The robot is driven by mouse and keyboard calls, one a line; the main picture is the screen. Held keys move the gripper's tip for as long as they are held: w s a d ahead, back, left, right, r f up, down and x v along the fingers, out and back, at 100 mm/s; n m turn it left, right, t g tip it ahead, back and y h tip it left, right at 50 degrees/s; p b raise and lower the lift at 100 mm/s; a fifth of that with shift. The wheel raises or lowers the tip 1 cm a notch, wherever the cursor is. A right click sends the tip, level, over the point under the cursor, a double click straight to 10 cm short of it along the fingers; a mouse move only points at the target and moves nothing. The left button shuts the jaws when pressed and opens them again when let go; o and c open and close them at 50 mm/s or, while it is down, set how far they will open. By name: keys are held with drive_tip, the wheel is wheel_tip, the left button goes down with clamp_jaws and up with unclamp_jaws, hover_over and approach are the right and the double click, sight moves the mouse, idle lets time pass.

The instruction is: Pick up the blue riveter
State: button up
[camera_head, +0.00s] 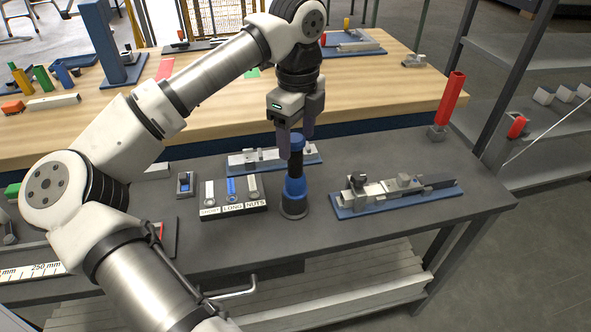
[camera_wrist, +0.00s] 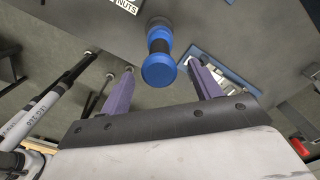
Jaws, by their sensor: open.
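The blue riveter (camera_head: 295,192) stands upright on the grey bench, with a blue and black body and a dark round base. In the wrist view, its blue round end (camera_wrist: 158,70) faces the camera, ahead of and between my fingers. My gripper (camera_head: 296,146) points down over the riveter's upper part, with its purple fingers apart. In the wrist view, my gripper (camera_wrist: 160,82) is open, and no contact with the riveter shows. In the head view, one finger partly covers the riveter's top.
A labelled bin block (camera_head: 233,210) stands just left of the riveter. A blue-based fixture (camera_head: 395,194) lies to its right, and another fixture (camera_head: 262,160) lies behind. A red upright tool (camera_head: 451,100) stands at the far right. Bare bench lies in front.

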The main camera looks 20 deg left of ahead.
sight(295, 154)
drive_tip(key=shift+a+f+p, duration=0.2)
drive_tip(key=shift+f+p, duration=0.85)
drive_tip(key=shift+f, duration=1.55)
drive_tip(key=shift+w, duration=0.1)
drive_tip(key=c, duration=1.1)
drive_tip(key=shift+o, duration=0.2)
drive_tip(key=shift+r, duration=0.15)
wheel_tip(295, 154, up, 10)
drive_tip(key=shift+f+b, duration=0.1)
drive_tip(key=shift+b, duration=1.15)
